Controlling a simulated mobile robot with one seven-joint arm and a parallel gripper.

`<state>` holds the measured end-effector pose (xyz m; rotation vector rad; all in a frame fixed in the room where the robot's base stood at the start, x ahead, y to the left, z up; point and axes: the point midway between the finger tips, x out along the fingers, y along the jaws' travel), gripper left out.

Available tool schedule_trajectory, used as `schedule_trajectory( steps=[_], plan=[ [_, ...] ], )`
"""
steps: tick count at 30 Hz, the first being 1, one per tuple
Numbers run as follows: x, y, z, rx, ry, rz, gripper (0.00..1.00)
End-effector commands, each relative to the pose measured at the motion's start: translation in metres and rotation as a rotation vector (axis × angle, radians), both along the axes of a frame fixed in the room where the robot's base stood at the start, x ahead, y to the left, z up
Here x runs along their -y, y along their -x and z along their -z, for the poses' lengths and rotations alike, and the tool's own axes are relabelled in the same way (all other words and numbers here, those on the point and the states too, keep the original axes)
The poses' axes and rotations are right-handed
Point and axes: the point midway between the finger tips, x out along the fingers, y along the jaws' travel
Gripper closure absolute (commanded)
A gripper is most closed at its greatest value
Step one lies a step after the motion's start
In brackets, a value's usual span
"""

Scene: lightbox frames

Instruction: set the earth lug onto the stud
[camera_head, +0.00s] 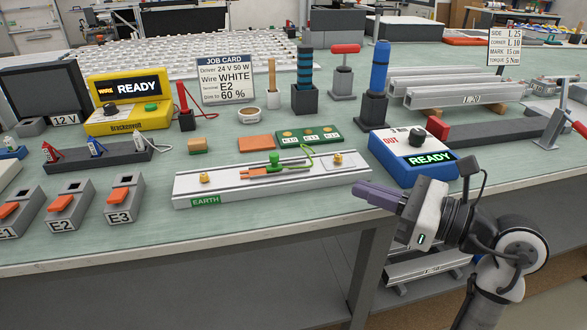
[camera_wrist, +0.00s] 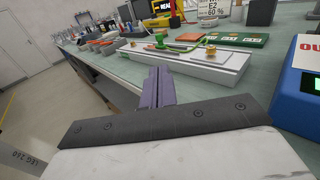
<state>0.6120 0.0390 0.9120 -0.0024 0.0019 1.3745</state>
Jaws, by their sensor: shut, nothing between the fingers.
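A pale rail marked EARTH (camera_head: 300,184) lies along the front of the bench. A brass stud (camera_head: 205,178) stands near its left end and another brass fitting (camera_head: 337,160) near its right end. Between them a copper-orange piece (camera_head: 258,174), which looks like the earth lug, lies on the rail with a green knob (camera_head: 274,159) and a green wire (camera_head: 305,158). The knob also shows in the wrist view (camera_wrist: 160,38). My gripper (camera_head: 360,190) is shut and empty, its purple fingers at the rail's right front; they also show in the wrist view (camera_wrist: 158,75).
A blue READY box (camera_head: 413,165) stands right of the rail, close to my gripper. A green board (camera_head: 310,137) and an orange block (camera_head: 256,143) lie behind it. Grey holders E1, E2 and E3 (camera_head: 124,207) stand at the left. The bench's front edge is near my gripper.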

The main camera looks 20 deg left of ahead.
Motion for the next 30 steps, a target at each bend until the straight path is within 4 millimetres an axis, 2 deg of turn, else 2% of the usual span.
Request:
schedule_trajectory(
  steps=[7,11,14,24,30],
  plan=[
    [-0.002,0.0,-0.001,0.0,-0.002,-0.004,1.0],
    [-0.011,-0.001,-0.001,-0.001,-0.001,-0.008,1.0],
    [-0.026,-0.003,-0.002,-0.001,-0.002,-0.01,1.0],
    [-0.097,-0.017,-0.002,0.0,-0.003,-0.01,1.0],
    [-0.126,-0.023,-0.002,-0.001,-0.003,-0.009,1.0]
  ],
)
